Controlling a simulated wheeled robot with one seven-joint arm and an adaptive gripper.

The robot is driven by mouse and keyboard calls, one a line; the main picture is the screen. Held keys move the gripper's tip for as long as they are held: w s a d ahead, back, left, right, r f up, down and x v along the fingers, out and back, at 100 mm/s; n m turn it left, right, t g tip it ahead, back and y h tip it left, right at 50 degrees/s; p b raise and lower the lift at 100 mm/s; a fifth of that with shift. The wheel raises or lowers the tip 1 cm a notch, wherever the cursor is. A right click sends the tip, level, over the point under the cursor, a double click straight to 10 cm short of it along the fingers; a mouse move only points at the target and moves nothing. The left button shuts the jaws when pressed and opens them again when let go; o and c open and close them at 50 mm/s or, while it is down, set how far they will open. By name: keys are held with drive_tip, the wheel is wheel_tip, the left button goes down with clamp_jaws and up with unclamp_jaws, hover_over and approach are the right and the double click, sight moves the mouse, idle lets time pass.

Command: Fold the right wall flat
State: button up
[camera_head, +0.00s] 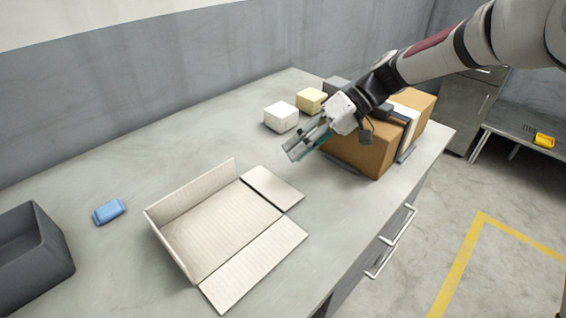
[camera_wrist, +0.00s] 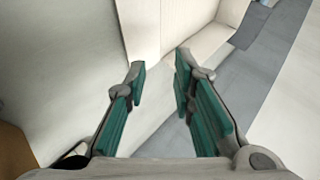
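A cream ribbed carton (camera_head: 228,226) lies open on the table. Its back wall (camera_head: 192,190) and its left wall (camera_head: 168,248) stand up. The right panel (camera_head: 272,187) and the front panel (camera_head: 256,265) lie folded outward and look flat on the tabletop. My gripper (camera_head: 292,150) is raised beyond the right panel, clear of the carton. In the wrist view, my gripper (camera_wrist: 161,64) has its two green-padded fingers spread with nothing between them. Cream carton surfaces (camera_wrist: 205,22) show past the fingertips; the fingers partly hide them.
A white block (camera_head: 281,117) and a yellow block (camera_head: 311,100) sit behind my gripper. A blue item (camera_head: 109,212) and a dark grey bin (camera_head: 58,245) are at left. The table (camera_head: 330,215) right of the carton is bare.

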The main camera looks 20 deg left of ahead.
drive_tip(key=shift+v, duration=1.85)
